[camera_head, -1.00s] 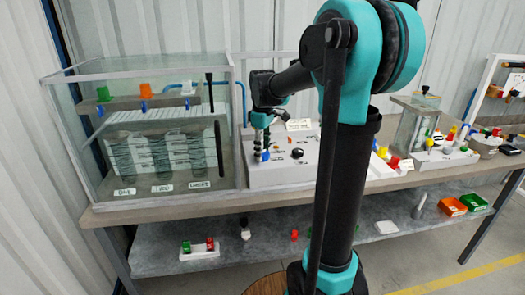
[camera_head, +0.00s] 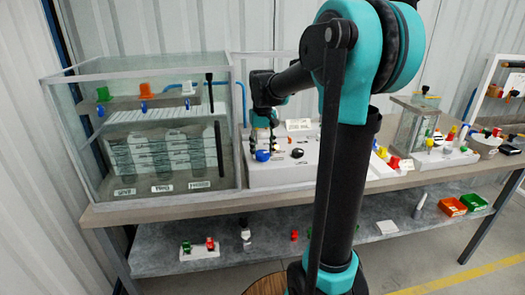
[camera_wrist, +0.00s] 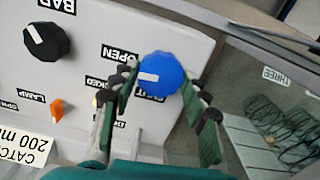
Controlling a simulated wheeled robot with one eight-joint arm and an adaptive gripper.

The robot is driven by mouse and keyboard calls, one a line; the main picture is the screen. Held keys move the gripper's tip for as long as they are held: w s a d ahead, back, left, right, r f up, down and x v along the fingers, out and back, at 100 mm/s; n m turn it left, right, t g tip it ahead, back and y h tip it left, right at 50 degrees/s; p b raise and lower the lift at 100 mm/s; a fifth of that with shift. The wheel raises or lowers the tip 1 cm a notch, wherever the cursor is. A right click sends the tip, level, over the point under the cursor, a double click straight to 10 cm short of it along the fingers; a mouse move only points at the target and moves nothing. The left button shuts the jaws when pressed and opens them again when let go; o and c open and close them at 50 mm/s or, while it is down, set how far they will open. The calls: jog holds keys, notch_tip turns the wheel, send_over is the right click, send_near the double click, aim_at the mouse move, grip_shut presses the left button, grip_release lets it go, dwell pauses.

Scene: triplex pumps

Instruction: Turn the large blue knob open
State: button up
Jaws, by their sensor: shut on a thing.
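The large blue knob (camera_wrist: 165,72) is on the light panel in the wrist view. Its white pointer mark points left in the picture, below the OPEN label (camera_wrist: 119,53). My gripper (camera_wrist: 160,80) has one dark green finger on each side of the knob and is shut on it. The lettering by the knob is partly hidden by the knob and the left finger. In the head view the blue knob (camera_head: 262,155) sits at the panel's front left, with my gripper (camera_head: 264,143) reaching down over it.
A black knob (camera_wrist: 46,41) and a small orange knob (camera_wrist: 57,109) sit on the same panel, left in the wrist view. A glass tank (camera_head: 145,75) stands close on the panel's left. The panel (camera_head: 290,178) rests on a workbench.

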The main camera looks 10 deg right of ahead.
aim_at(263, 153)
jog(key=shift+m, duration=0.6)
jog(key=o, duration=1.2)
jog(key=shift+c, duration=0.2)
notch_tip(263, 153, up, 12)
jog(key=s+d+f+t, duration=0.2)
jog(key=s+f, duration=0.9)
jog(key=f, duration=0.3)
jog(key=s+d+f+t, duration=0.2)
jog(key=s+f, duration=0.9)
jog(key=f, duration=0.2)
jog(key=shift+f, duration=0.4)
